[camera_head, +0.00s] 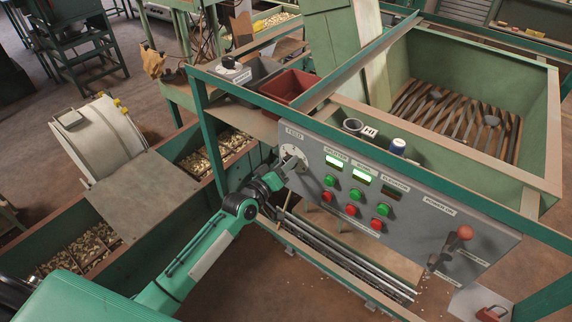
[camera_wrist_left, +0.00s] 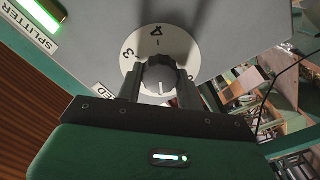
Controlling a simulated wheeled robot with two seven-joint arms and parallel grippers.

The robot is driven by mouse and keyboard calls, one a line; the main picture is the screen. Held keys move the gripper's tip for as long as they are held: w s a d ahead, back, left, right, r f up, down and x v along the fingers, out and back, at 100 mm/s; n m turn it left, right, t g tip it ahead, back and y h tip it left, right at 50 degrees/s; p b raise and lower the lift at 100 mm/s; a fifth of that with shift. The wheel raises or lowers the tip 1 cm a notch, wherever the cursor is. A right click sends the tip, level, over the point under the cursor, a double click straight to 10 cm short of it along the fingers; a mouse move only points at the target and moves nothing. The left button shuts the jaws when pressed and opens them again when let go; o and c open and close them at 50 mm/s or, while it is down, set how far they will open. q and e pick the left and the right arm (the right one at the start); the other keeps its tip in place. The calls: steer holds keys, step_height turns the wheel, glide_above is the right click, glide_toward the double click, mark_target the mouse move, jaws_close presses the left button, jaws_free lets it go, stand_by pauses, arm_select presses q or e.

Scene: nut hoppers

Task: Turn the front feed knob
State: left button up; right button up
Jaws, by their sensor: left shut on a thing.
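The front feed knob (camera_wrist_left: 160,72) is dark and ribbed. It sits on a round white dial with numbers such as 3 and 4 (camera_wrist_left: 153,42). In the head view the feed dial (camera_head: 292,154) is at the left end of the grey control panel (camera_head: 330,205), under the FEED label. My left gripper (camera_head: 284,172) reaches up to it from the lower left. In the left wrist view its fingers (camera_wrist_left: 159,82) are on both sides of the knob and shut on it. The fingers hide part of the knob and dial. My right gripper is not in view.
The panel has green buttons (camera_head: 359,195), red buttons (camera_head: 351,210), lit displays and an orange-knobbed lever (camera_head: 464,232). A green hopper (camera_head: 548,130) with a slatted floor stands behind. A red bin (camera_head: 291,88) sits above the dial. Metal rails (camera_head: 345,262) run below.

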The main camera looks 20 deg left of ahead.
arm_select(q)
steer(key=shift+f, duration=0.1)
steer(key=o, duration=1)
steer(key=b+v, duration=0.3)
steer(key=v, duration=1.1)
steer(key=shift+w, duration=0.1)
